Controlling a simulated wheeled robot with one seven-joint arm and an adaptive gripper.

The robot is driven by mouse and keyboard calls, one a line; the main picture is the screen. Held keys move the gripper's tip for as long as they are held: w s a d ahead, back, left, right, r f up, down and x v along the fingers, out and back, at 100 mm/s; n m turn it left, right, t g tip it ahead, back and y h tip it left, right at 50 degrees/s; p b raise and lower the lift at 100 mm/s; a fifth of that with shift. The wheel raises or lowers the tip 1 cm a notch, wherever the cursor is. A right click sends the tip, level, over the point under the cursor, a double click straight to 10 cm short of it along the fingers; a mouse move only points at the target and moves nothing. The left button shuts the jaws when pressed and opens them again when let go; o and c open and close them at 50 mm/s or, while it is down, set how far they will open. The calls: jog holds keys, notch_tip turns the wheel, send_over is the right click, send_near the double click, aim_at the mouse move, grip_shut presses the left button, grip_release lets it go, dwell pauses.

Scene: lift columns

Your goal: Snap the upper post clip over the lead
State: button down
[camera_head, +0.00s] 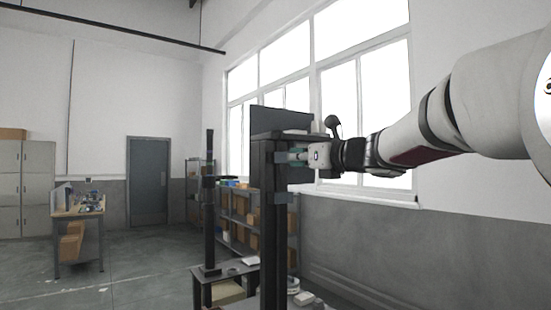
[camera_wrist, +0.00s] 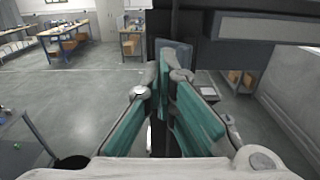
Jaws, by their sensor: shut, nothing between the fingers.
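My gripper (camera_head: 281,157) reaches in from the right against the upper part of a dark post (camera_head: 268,215), just below its top beam. In the wrist view my gripper (camera_wrist: 167,72) has its teal fingers together at the tips, with nothing seen between them. The tips are at or very close to a small grey-blue plate (camera_wrist: 183,50) in front of the dark post (camera_wrist: 178,20). I cannot tell whether this plate is the upper post clip, or whether the tips touch it. I cannot make out the lead; the fingers and post may hide it.
A dark horizontal bar (camera_wrist: 245,27) runs right from the post near the gripper. A second dark column (camera_head: 210,215) stands to the left on a low bench (camera_head: 225,270). Shelves with boxes (camera_head: 240,215) stand behind. Open floor (camera_head: 140,265) lies to the left, before a workbench (camera_head: 80,212).

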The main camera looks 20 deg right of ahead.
jog(key=shift+s, duration=0.2)
jog(key=shift+d, duration=0.1)
jog(key=shift+w+d, duration=0.2)
jog(key=shift+d, duration=0.3)
jog(key=shift+w+d, duration=0.15)
jog(key=shift+d, duration=0.35)
jog(key=shift+w+a, duration=0.1)
jog(key=shift+w, duration=0.05)
jog(key=shift+w+a, duration=0.1)
jog(key=shift+w, duration=0.25)
jog(key=shift+w+a, duration=0.15)
jog(key=shift+w, duration=0.4)
jog(key=shift+s, duration=0.15)
jog(key=v, duration=0.7)
dwell(0.4)
